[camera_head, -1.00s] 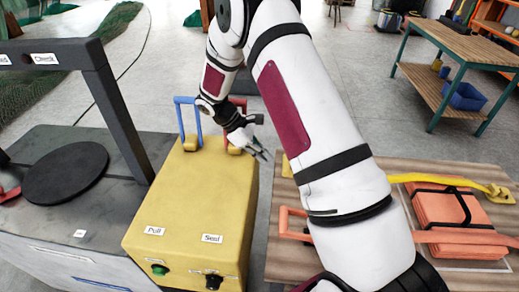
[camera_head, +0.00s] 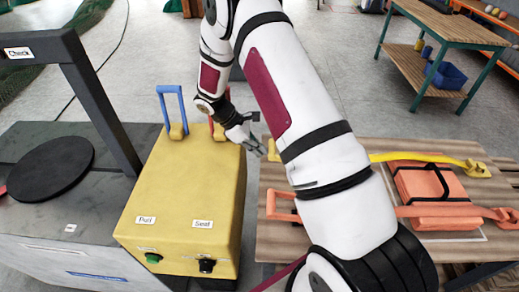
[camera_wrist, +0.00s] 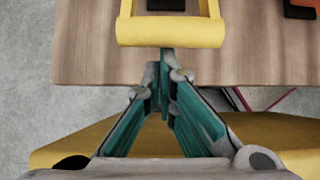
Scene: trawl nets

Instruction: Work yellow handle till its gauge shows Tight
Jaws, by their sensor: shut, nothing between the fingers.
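The yellow handle (camera_wrist: 170,34) shows at the top of the wrist view as a U-shaped bar over the edge of a wooden board. In the head view, a small yellow piece (camera_head: 273,151) shows just beyond my fingertips, mostly hidden by my arm; it looks like the same handle. My gripper (camera_head: 261,150) is shut and empty. In the wrist view its fingertips (camera_wrist: 165,62) meet just below the handle's crossbar; I cannot tell whether they touch it. No gauge can be made out in either view.
A yellow box (camera_head: 185,200) with "Pull" and "Seal" labels and a blue lever (camera_head: 171,108) stands left of my gripper. The wooden board (camera_head: 350,238) carries an orange bundle (camera_head: 432,192) with a yellow strap (camera_head: 415,156). A workbench (camera_head: 455,42) stands behind right. Grey floor lies open behind.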

